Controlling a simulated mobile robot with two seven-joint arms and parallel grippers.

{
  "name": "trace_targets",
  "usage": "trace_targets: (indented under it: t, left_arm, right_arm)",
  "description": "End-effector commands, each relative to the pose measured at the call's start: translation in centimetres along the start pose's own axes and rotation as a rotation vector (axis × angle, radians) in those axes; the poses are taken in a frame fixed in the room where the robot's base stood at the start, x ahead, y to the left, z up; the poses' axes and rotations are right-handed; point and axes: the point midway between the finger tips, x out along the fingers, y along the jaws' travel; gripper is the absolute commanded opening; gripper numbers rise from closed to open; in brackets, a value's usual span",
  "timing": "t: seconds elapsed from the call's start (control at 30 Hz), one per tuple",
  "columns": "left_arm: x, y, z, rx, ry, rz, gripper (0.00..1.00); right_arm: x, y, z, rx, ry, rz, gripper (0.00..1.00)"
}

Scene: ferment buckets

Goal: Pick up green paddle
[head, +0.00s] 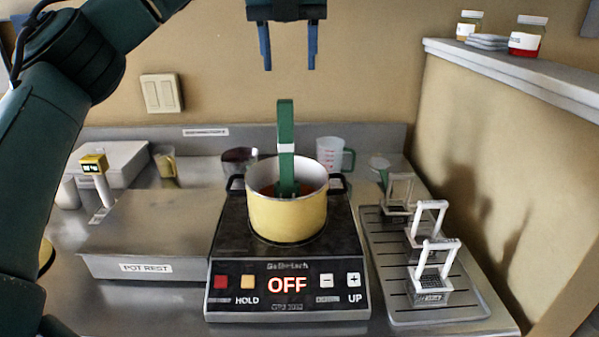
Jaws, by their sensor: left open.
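The green paddle (286,130) stands upright in a yellow pot (288,217), with its handle rising above the rim and a white band partway down. Its lower end is in the pot's brownish contents. The pot sits on a black hot plate (287,262) whose display reads OFF. My left gripper (289,62) is open and empty, fingers pointing down, above the paddle's top with a gap between them. My right gripper is not in view.
A metal box marked POT REST (145,267) stands left of the hot plate. A grey tray (412,315) with several small wire baskets is at the right. Behind the pot is a measuring jug (330,155). A ledge (510,75) with jars is at upper right.

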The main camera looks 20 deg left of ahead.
Motion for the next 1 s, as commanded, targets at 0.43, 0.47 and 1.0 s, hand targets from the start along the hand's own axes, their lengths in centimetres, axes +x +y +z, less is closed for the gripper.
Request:
trace_targets:
  t: [0.43, 0.47, 1.0]
  left_arm:
    - [4.9, 1.4, 0.4, -0.037, -0.018, 0.031, 0.53]
    - [5.3, 1.4, 0.4, -0.036, -0.018, 0.031, 0.53]
    - [11.3, 1.4, 0.5, -0.035, -0.019, 0.029, 0.53]
  right_arm:
    - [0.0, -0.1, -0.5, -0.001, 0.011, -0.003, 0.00]
    - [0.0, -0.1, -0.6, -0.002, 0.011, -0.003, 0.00]
    - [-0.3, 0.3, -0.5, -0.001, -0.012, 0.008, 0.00]
